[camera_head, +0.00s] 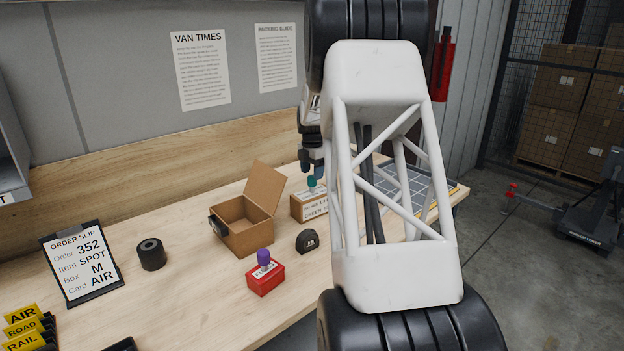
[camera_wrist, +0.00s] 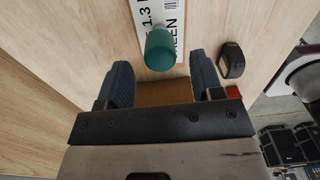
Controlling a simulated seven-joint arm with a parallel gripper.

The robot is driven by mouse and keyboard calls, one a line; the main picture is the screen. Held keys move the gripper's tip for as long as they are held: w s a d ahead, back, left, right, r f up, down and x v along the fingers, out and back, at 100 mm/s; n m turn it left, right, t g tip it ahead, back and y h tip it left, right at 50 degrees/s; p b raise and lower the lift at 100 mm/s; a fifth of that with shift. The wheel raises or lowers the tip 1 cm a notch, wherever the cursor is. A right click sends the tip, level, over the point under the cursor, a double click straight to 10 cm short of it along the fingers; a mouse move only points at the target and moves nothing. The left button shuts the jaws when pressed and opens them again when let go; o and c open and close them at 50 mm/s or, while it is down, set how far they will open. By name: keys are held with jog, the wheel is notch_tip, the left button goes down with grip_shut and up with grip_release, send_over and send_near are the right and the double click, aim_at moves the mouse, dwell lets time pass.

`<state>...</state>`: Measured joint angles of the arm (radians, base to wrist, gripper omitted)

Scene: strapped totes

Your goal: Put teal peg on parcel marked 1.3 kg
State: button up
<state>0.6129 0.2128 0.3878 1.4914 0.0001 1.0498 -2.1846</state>
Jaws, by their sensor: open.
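The teal peg (camera_head: 311,182) stands on the small brown parcel (camera_head: 297,208) near the back of the bench. In the wrist view, the peg (camera_wrist: 160,50) is upright on the parcel's white label, where "1.3" and "EEN" can be read. My gripper (camera_head: 312,163) is just above the peg. In the wrist view its two dark fingers are apart, one on each side of the peg's near end, with a gap on both sides. My own arm hides the right part of the parcel's surroundings in the head view.
An open carton (camera_head: 240,238) stands left of the parcel. A black tape measure (camera_head: 307,241) is in front of it. A red box (camera_head: 265,281) bears a purple peg (camera_head: 265,258). A black roll (camera_head: 151,254) and an order slip (camera_head: 82,265) are farther left.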

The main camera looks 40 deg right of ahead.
aim_at(311, 177)
notch_tip(311, 177, up, 8)
dwell(0.5)
jog(key=shift+r, duration=0.1)
dwell(0.5)
jog(key=s+a+r+m, duration=0.3)
jog(key=s+a, duration=0.2)
jog(key=a, duration=0.6)
jog(key=s+a+r+m+t, duration=0.1)
jog(key=s+a+r+m, duration=0.3)
jog(key=a, duration=0.6)
jog(key=s+a+r+m, duration=0.1)
jog(key=s+a+m, duration=0.1)
jog(key=s+a, duration=0.65)
jog(key=s+a+f+m, duration=0.4)
jog(key=s+a, duration=0.6)
jog(key=s, duration=0.2)
jog(key=s+a+f+m+t, duration=0.1)
jog(key=s+a+f+m, duration=0.3)
jog(key=s+a, duration=0.6)
jog(key=shift+s+f+m+t, duration=0.15)
jog(key=shift+s+m+t, duration=0.15)
jog(key=shift+s+m, duration=0.5)
